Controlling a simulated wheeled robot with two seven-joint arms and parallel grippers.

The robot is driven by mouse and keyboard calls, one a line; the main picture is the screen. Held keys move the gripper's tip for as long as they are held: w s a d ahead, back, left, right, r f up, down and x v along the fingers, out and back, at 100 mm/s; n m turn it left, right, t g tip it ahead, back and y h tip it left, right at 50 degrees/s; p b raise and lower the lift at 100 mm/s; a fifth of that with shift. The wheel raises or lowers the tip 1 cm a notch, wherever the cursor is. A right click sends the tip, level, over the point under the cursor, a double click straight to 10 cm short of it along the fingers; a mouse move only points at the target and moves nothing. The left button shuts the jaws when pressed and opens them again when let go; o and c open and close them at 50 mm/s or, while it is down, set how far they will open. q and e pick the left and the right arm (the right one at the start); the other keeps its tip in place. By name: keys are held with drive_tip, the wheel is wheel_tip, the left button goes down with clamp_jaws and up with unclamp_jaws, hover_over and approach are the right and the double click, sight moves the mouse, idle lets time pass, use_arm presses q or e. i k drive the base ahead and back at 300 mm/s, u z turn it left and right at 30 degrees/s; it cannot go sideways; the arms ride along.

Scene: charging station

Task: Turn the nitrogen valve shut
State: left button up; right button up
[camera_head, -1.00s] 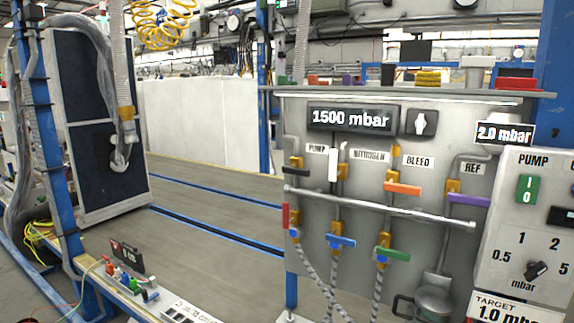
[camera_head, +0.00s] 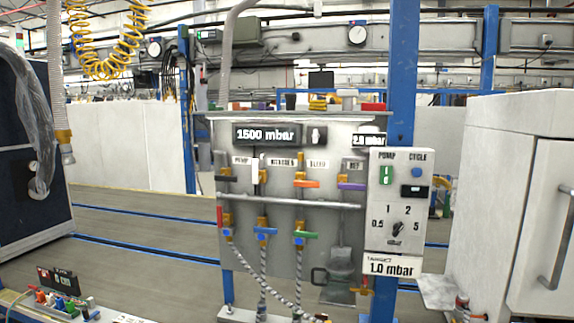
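The grey valve panel (camera_head: 335,190) stands near the middle of the view. The NITROGEN label (camera_head: 282,162) is in the row of labels under the 1500 mbar display (camera_head: 267,134). Just left of that label a white lever handle (camera_head: 262,165) stands upright, in line with its pipe, while its neighbours lie across theirs. To its left is a black handle (camera_head: 224,179); to its right are an orange handle (camera_head: 306,184) at BLEED and a purple handle (camera_head: 352,186) at REF. Neither of my grippers shows.
Below the rail, the panel has a red upright handle (camera_head: 220,217), a blue handle (camera_head: 265,231) and a green handle (camera_head: 306,235). A pump control box (camera_head: 396,200) adjoins on the right. A white cabinet (camera_head: 490,190) stands at the right.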

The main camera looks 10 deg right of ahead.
sight(256, 178)
drive_tip(key=z, duration=0.8)
drive_tip(key=i, duration=0.7)
drive_tip(key=z, duration=0.5)
